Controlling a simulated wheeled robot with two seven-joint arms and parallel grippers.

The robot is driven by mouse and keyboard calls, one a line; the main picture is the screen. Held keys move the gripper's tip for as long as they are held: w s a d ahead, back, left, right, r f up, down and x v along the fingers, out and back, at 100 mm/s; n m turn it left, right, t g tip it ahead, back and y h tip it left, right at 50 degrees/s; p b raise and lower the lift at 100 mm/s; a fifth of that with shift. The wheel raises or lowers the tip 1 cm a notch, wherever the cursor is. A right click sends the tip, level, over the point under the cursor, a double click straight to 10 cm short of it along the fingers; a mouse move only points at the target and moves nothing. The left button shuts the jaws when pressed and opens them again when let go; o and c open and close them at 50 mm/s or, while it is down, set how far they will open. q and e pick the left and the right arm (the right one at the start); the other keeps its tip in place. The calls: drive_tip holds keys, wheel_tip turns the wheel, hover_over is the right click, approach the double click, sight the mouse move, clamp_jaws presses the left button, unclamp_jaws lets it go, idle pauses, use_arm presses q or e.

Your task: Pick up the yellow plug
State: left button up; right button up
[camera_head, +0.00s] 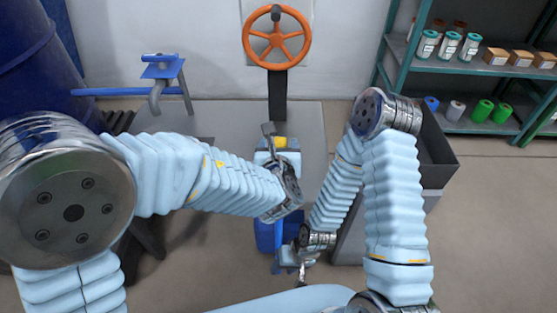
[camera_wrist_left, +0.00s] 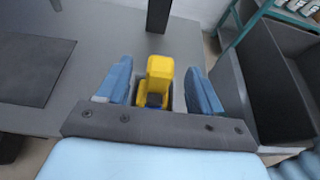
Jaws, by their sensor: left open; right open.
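The yellow plug (camera_head: 280,142) is upright in the centre of the head view, at the top of a blue stand (camera_head: 268,232). It also shows in the left wrist view (camera_wrist_left: 158,72), with a dark blue part at its base. My left gripper (camera_wrist_left: 158,82) is open, its blue fingers on either side of the plug with a visible gap each side. In the head view my left wrist partly hides the left gripper (camera_head: 278,157) and the stand. My right gripper (camera_head: 300,268) is open and low, nearer than the stand and away from the plug.
An orange handwheel (camera_head: 277,38) on a dark post (camera_head: 277,95) stands behind the plug. A blue bracket (camera_head: 162,70) is at the back left. A dark open bin (camera_head: 438,160) and a shelf (camera_head: 470,65) with jars and boxes are at right. The right floor is clear.

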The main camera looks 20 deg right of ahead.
sight(280, 142)
use_arm(q)
drive_tip(key=p+x, duration=0.1)
drive_tip(key=x, duration=0.5)
drive_tip(key=shift+s+f, duration=0.1)
clamp_jaws()
